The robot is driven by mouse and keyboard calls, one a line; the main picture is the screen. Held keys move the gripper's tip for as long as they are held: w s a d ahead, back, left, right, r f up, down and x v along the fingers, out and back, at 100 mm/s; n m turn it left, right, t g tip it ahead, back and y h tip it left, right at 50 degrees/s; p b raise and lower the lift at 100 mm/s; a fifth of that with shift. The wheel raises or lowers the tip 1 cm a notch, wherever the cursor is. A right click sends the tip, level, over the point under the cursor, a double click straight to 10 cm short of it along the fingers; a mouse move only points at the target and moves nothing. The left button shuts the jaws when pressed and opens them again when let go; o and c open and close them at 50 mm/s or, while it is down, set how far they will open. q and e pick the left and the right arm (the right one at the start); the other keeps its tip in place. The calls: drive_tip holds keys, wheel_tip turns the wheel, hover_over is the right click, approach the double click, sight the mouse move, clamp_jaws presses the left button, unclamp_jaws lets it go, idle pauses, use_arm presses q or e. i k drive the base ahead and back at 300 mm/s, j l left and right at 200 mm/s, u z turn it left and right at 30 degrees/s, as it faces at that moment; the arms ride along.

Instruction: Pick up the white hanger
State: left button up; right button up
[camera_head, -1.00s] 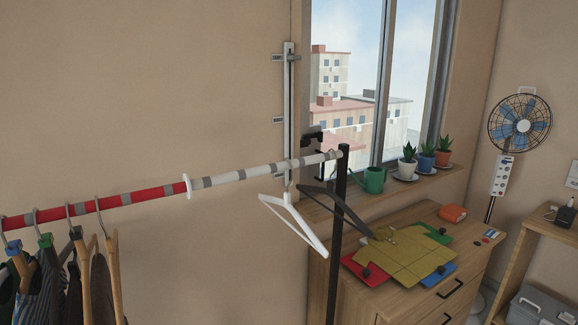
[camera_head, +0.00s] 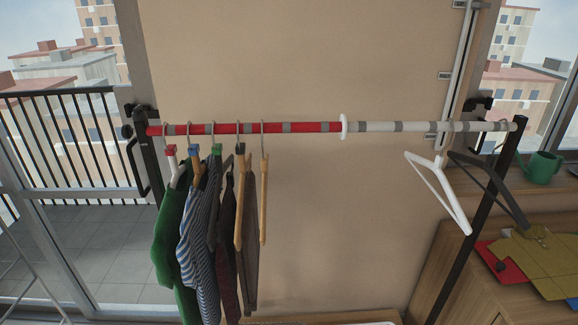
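The white hanger (camera_head: 437,190) hangs empty from the white and grey right part of the clothes rail (camera_head: 375,127). A dark hanger (camera_head: 492,190) hangs just to its right, near the rail's right end, and the two are close together. Neither of my grippers shows in the head view.
Several garments (camera_head: 200,240) and wooden hangers (camera_head: 263,195) hang from the red left part of the rail. A white ring (camera_head: 344,127) divides the rail. A black post (camera_head: 480,220) holds its right end. A wooden dresser (camera_head: 450,262) stands behind at right with a green watering can (camera_head: 543,167) near it.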

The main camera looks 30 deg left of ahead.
sight(461, 219)
drive_tip(key=z, duration=3.05)
drive_tip(key=u, duration=3.1)
drive_tip(key=i+l+u, duration=0.4)
drive_tip(key=l, duration=0.25)
drive_tip(key=i+l+u, duration=0.15)
drive_tip(key=l, duration=0.2)
drive_tip(key=i+l+u, duration=0.2)
drive_tip(key=l, duration=0.2)
drive_tip(key=i+l+u, duration=0.2)
drive_tip(key=l, duration=0.2)
drive_tip(key=k, duration=0.1)
